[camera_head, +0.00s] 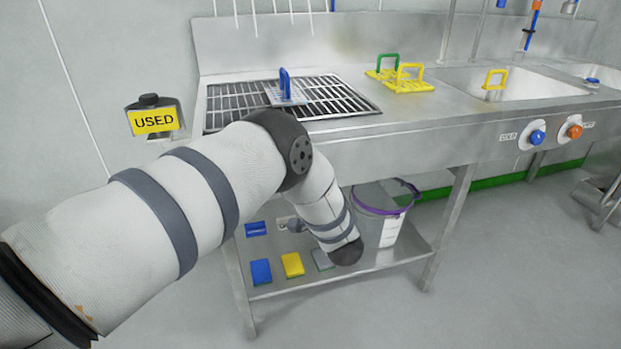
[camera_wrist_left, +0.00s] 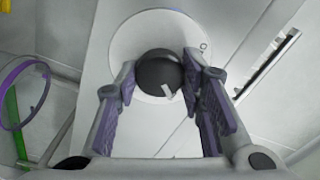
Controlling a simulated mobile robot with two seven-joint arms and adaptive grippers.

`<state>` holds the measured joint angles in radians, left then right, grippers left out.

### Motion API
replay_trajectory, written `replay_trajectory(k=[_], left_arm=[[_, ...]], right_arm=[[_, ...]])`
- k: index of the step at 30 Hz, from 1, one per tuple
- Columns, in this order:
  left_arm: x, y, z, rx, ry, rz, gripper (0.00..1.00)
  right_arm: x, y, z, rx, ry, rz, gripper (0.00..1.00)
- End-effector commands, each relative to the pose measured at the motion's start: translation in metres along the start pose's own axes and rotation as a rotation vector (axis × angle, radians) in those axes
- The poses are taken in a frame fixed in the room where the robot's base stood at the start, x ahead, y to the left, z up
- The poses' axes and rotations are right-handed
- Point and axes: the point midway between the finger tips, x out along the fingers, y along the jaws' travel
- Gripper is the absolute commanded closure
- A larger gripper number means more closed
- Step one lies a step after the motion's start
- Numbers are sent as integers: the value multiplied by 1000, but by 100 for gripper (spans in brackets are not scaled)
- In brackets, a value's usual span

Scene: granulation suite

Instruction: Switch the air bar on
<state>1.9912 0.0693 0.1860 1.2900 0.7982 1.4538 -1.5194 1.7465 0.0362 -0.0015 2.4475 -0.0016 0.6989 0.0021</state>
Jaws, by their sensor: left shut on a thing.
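In the left wrist view a dark round knob (camera_wrist_left: 154,70) with a pale pointer mark sits on a white disc (camera_wrist_left: 126,38). My left gripper (camera_wrist_left: 161,73) has its two purple-padded fingers on either side of the knob and is shut on it. In the head view my left arm bends down in front of the sink bench, and its gripper and this knob are hidden. A long pale bar (camera_wrist_left: 266,66) with dark parts runs diagonally at the right of the wrist view; I cannot tell whether it is the air bar. My right gripper is not in view.
The sink bench (camera_head: 400,132) has a blue knob (camera_head: 537,138) and an orange knob (camera_head: 574,132) on its front. A white bucket (camera_head: 386,228) with a purple rim and several coloured blocks stand on the lower shelf (camera_head: 405,250).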

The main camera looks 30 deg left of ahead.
Motion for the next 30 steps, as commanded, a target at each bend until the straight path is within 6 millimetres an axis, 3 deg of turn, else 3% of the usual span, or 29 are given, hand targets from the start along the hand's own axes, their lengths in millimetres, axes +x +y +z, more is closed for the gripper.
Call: replay_trajectory(k=[10,26,27,30], left_arm=[[0,1,2,127,-3,2,92],[0,1,2,149,-3,2,92],[0,1,2,149,-3,2,62],[0,1,2,149,-3,2,44]], right_arm=[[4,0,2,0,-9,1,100],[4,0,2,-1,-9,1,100],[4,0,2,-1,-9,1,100],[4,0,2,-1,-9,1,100]])
